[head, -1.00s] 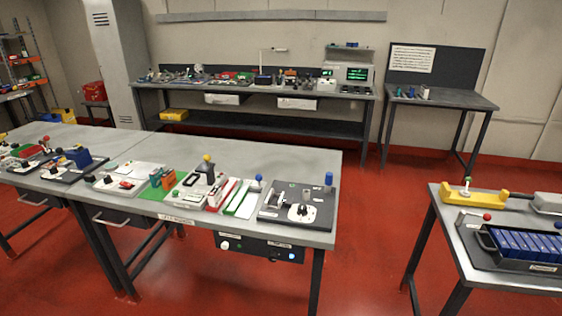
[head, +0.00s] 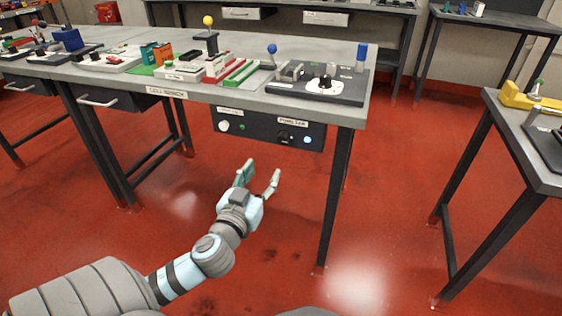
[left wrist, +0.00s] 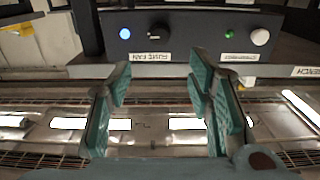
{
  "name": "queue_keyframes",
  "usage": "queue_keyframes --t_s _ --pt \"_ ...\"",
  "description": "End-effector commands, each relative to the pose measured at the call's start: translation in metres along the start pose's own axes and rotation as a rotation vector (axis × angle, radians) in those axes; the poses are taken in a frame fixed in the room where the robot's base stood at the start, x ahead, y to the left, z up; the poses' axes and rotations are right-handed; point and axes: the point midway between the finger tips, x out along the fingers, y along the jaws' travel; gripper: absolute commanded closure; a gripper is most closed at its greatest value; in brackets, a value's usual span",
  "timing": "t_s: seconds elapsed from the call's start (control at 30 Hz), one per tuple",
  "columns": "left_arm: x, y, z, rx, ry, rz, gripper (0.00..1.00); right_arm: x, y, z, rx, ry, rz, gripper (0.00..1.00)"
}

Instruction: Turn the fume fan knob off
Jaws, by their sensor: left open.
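The fume fan knob (head: 285,137) is a black knob on a dark control panel (head: 262,128) under the front edge of the workbench. A label sits above it and a lit blue lamp (head: 308,140) to its right. The knob also shows in the left wrist view (left wrist: 159,31), where the panel looks upside down. I cannot tell which way the knob points. My left gripper (head: 262,174) is open and empty, below and in front of the panel, apart from the knob. Its fingers also show in the left wrist view (left wrist: 160,85). My right gripper is not in view.
The panel also has a white button (head: 223,126) and a green lamp (head: 242,127). The workbench (head: 225,96) overhangs the panel, with a leg (head: 337,195) to its right. A drawer handle (head: 98,101) is at left. A second table (head: 540,165) stands right. Floor in front is open.

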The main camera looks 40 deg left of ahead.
Motion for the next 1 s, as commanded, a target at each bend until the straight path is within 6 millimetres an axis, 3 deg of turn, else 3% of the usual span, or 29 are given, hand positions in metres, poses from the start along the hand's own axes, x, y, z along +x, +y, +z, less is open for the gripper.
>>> queue_keyframes --t_s 0.4,0.5,0.63,0.87,1.0 --pt "0.108 0.001 -0.003 -0.005 0.001 0.001 0.53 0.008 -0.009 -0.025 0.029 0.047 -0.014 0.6" --pt "0.125 0.001 -0.002 -0.002 -0.002 0.001 0.53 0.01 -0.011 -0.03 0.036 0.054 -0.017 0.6" --pt "0.136 0.002 -0.003 -0.002 -0.002 0.003 0.53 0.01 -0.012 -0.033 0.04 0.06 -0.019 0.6" --pt "0.138 0.002 -0.003 -0.001 -0.003 0.003 0.53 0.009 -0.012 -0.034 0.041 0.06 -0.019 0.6" --pt "0.138 0.002 -0.003 -0.001 -0.003 0.004 0.71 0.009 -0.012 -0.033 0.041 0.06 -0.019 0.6"
